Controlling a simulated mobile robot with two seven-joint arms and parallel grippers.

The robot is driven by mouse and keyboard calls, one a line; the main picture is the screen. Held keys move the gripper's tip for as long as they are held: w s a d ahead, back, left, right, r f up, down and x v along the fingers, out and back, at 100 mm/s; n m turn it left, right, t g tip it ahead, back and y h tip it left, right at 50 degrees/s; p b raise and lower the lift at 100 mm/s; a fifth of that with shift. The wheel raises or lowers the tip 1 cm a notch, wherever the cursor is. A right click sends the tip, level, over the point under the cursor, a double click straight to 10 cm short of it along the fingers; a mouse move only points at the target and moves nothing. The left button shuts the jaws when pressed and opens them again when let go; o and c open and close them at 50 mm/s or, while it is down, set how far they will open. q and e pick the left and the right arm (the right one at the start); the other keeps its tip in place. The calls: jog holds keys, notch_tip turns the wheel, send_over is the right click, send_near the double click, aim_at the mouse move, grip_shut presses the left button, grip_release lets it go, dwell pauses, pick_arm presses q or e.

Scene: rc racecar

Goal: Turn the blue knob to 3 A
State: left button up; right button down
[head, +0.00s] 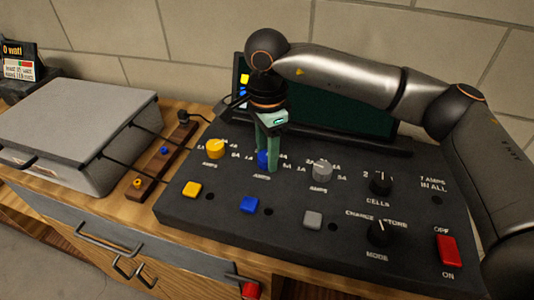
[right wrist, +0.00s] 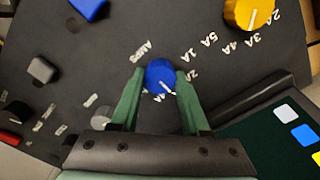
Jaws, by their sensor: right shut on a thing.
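The blue knob (head: 263,160) stands on the dark sloped panel (head: 190,215), in the upper row between the yellow and grey knobs. My right gripper (head: 267,160) reaches down from above and is shut on the blue knob. In the right wrist view the green fingers of my right gripper (right wrist: 160,85) sit on either side of the blue knob (right wrist: 160,74). Its white pointer line faces the lower right of that view. Labels 1A and 2A show to its right; the fingers hide part of the scale, and I cannot make out a 3A mark. My left gripper is not in view.
A yellow knob (head: 215,149) and a grey knob (head: 321,170) flank the blue one. Yellow, blue (head: 249,205) and grey buttons sit below. Black knobs and a red switch (head: 448,250) are at the right. A dark screen (head: 335,118) stands behind; a grey case (head: 75,130) is at left.

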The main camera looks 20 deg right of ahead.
dwell(0.3)
jog(key=shift+c, duration=1.9)
grip_release()
jog(key=shift+r, duration=0.1)
notch_tip(320, 180, up, 12)
jog(key=shift+r, duration=0.2)
